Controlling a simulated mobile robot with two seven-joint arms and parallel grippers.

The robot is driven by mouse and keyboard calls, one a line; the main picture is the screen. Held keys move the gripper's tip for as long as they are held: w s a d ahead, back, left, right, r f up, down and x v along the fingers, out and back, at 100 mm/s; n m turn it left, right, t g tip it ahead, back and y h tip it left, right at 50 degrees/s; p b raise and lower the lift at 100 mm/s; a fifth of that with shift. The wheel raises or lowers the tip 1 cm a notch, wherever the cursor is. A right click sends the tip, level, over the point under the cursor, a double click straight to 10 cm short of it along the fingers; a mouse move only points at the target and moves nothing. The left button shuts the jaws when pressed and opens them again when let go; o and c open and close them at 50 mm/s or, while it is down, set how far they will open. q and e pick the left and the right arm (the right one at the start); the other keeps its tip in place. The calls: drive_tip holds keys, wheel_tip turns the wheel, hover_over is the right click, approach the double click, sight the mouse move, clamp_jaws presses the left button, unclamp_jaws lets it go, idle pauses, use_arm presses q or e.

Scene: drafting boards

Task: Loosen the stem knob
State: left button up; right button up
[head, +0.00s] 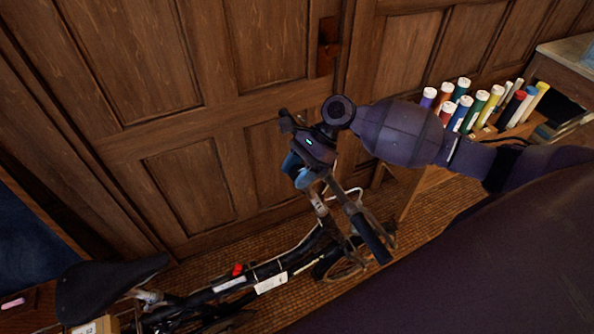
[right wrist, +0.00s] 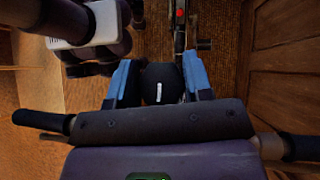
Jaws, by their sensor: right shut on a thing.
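The stem knob (right wrist: 160,82) is a round black knob with a small white mark, seen in the right wrist view between two blue fingers. My right gripper (right wrist: 158,88) is shut on it from both sides. In the head view my right gripper (head: 298,166) is over the top of the bicycle's stem, and its fingers hide the knob there. The bicycle (head: 295,265) is black, with its handlebar grip (head: 372,240) pointing toward the lower right. My left gripper is not in view.
A wood-panelled wall (head: 190,190) stands close behind the bicycle. The saddle (head: 105,285) is at the lower left. Several capped tubes (head: 482,110) stand on a wooden table at the right, near my right arm. Woven matting covers the floor.

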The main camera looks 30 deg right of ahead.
drive_tip(key=shift+g, duration=0.3)
drive_tip(key=n+g, duration=0.2)
drive_tip(key=shift+n+g+h, duration=0.3)
drive_tip(key=shift+h, duration=0.1)
drive_tip(key=n+g+h, duration=0.2)
drive_tip(key=n+g, duration=0.1)
drive_tip(key=g, duration=0.1)
drive_tip(key=shift+n, duration=0.4)
drive_tip(key=n+g+h, duration=0.2)
drive_tip(key=n, duration=0.1)
drive_tip(key=shift+d+r+g+h, duration=0.1)
drive_tip(key=shift+g+h, duration=0.2)
drive_tip(key=shift+h, duration=0.1)
drive_tip(key=shift+n+g+h, duration=0.9)
drive_tip(key=shift+n+h, duration=0.7)
drive_tip(key=shift+h, duration=0.1)
drive_tip(key=n+h, duration=0.4)
drive_tip(key=h, duration=0.1)
drive_tip(key=shift+n+g, duration=0.3)
drive_tip(key=shift+n, duration=0.1)
drive_tip(key=shift+n+t+h, duration=0.7)
drive_tip(key=shift+n+h, duration=1.6)
drive_tip(key=shift+h, duration=0.2)
